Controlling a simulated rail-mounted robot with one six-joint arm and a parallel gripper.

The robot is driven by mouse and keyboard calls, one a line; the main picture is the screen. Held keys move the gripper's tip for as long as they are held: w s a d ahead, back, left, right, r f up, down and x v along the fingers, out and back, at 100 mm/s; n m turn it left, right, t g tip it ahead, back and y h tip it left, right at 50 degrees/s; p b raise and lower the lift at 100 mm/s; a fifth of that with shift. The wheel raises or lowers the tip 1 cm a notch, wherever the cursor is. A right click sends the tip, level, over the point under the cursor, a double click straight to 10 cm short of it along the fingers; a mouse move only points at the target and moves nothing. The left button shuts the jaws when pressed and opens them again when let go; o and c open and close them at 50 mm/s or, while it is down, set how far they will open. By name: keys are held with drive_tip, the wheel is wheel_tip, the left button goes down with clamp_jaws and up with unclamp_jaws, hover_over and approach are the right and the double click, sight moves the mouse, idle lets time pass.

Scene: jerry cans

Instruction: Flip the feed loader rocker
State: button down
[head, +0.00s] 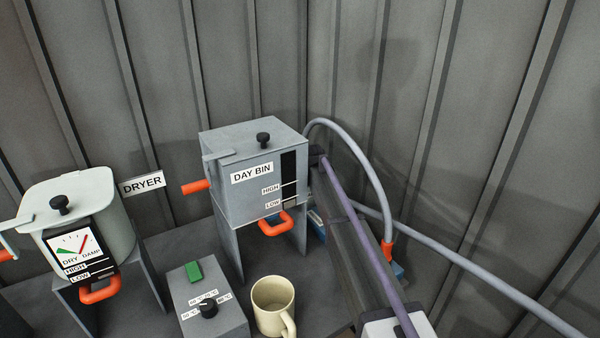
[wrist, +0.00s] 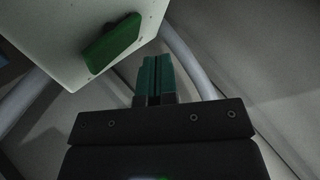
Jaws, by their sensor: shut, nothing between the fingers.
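In the wrist view a green rocker (wrist: 112,43) sits on a pale box face (wrist: 65,25) at upper left. I take it for the feed loader rocker; no label on it is readable. My gripper (wrist: 155,60) has teal fingers pressed together, with nothing between them. The fingertips appear just right of the rocker, with a small gap in the picture; their depth apart is unclear. In the head view my arm covers the area right of the day bin, and my fingertips cannot be made out there.
The day bin (head: 245,190) stands left of my arm, with grey hoses (head: 376,165) curving behind it. A grey control box (head: 209,310) with another green rocker (head: 194,272) and a knob, a cream mug (head: 272,303) and the dryer (head: 85,205) stand further left. Ribbed walls close the corner.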

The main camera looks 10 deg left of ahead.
drive_tip(key=shift+s+d+r+p, duration=0.15)
drive_tip(key=shift+r+p, duration=1.1)
drive_tip(key=shift+r, duration=0.05)
drive_tip(key=shift+s+d+r+p, duration=0.1)
drive_tip(key=shift+s+r+p, duration=0.05)
drive_tip(key=shift+r+p, duration=1.1)
drive_tip(key=shift+f, duration=0.1)
drive_tip(key=s+d+f+n+g+h, duration=0.1)
drive_tip(key=s+d+f+g, duration=0.1)
drive_tip(key=s+d, duration=0.7)
drive_tip(key=s+d+f+n+g+h, duration=0.1)
drive_tip(key=s+d+f+n+g, duration=0.15)
drive_tip(key=s+d, duration=0.6)
drive_tip(key=s+d+f+n+g+h, duration=0.1)
drive_tip(key=s+d+n+g, duration=0.2)
drive_tip(key=s, duration=1.3)
drive_tip(key=s+d+f+g, duration=0.1)
drive_tip(key=s+d+g, duration=0.35)
drive_tip(key=s, duration=1.05)
wheel_tip(320, 180, up, 14)
drive_tip(key=w+d+t+p, duration=0.1)
drive_tip(key=p, duration=1.2)
drive_tip(key=shift+w+f+t+p, duration=0.25)
drive_tip(key=shift+w+t+p, duration=0.05)
drive_tip(key=shift+t, duration=0.1)
